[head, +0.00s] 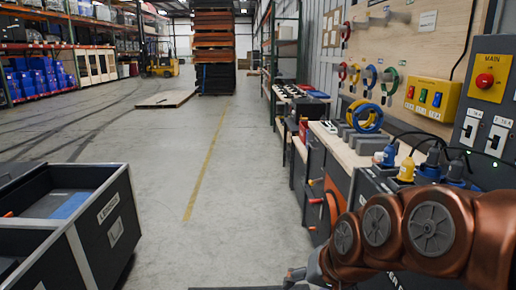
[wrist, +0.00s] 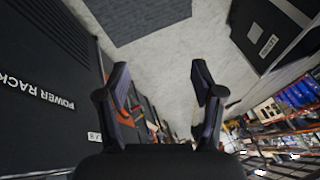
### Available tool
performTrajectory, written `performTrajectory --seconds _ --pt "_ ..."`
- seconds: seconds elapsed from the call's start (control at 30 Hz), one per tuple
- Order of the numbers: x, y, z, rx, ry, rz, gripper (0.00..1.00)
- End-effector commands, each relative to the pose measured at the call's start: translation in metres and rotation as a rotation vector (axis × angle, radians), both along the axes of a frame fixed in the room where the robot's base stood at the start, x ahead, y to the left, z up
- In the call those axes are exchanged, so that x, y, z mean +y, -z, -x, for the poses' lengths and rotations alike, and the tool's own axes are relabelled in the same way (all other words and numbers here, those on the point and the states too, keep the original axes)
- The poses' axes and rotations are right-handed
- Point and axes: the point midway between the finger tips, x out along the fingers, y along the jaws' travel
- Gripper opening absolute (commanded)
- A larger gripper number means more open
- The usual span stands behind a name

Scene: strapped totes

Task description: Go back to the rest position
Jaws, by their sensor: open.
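My gripper (wrist: 162,88) shows in the wrist view with its two dark fingers spread apart and nothing between them. Bare grey floor lies beyond the fingertips. In the head view my copper-coloured arm reaches in from the lower right, and part of my gripper (head: 294,276) shows low in the picture, over the floor beside the bench. No strap or other thing hangs from the fingers.
A dark labelled tote (head: 116,232) stands at the left. A workbench with blue and yellow plugs (head: 405,170) and coiled cables (head: 364,116) runs along the right. A dark power rack (wrist: 45,85) is close on the wrist view's left. The middle aisle is clear.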

Motion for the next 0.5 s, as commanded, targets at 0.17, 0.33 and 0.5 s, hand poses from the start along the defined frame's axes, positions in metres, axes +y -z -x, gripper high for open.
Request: performTrajectory --seconds 0.17,0.33,0.5 --pt "-0.034 0.052 0.076 0.234 -0.091 0.143 0.67" --pt "-0.060 0.077 0.139 0.423 -0.157 0.227 0.67" --pt "-0.081 0.090 0.195 0.592 -0.208 0.276 0.67"
